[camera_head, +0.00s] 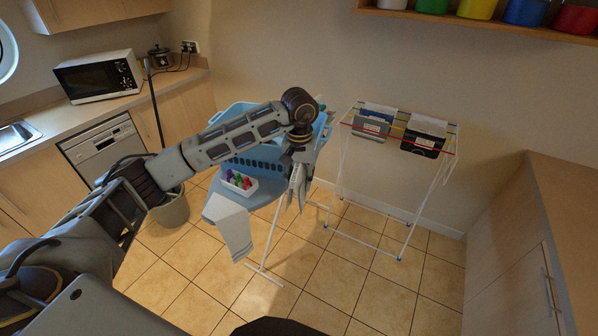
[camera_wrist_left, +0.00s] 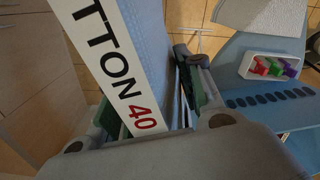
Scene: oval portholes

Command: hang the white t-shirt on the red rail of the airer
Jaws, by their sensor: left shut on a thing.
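My left gripper (camera_head: 297,158) is shut on a pale, bluish folded cloth (camera_wrist_left: 150,45) with a white label (camera_wrist_left: 112,65) reading "TTON 40". The cloth hangs below the fingers in front of the ironing board; I cannot tell whether it is the t-shirt. A white cloth (camera_head: 232,222) lies over the near edge of the board; it also shows in the left wrist view (camera_wrist_left: 268,15). The white airer (camera_head: 337,178) stands to the right of the gripper, its red rail (camera_head: 396,138) on top, partly hidden by hung cloths. My right gripper is not in view.
A grey cloth (camera_head: 371,126) and a black cloth (camera_head: 424,136) hang on the airer. The blue ironing board (camera_head: 270,195) carries a white tray of coloured pegs (camera_head: 239,183); a blue basket (camera_head: 322,130) is behind my arm. A wooden counter (camera_head: 565,195) stands at right.

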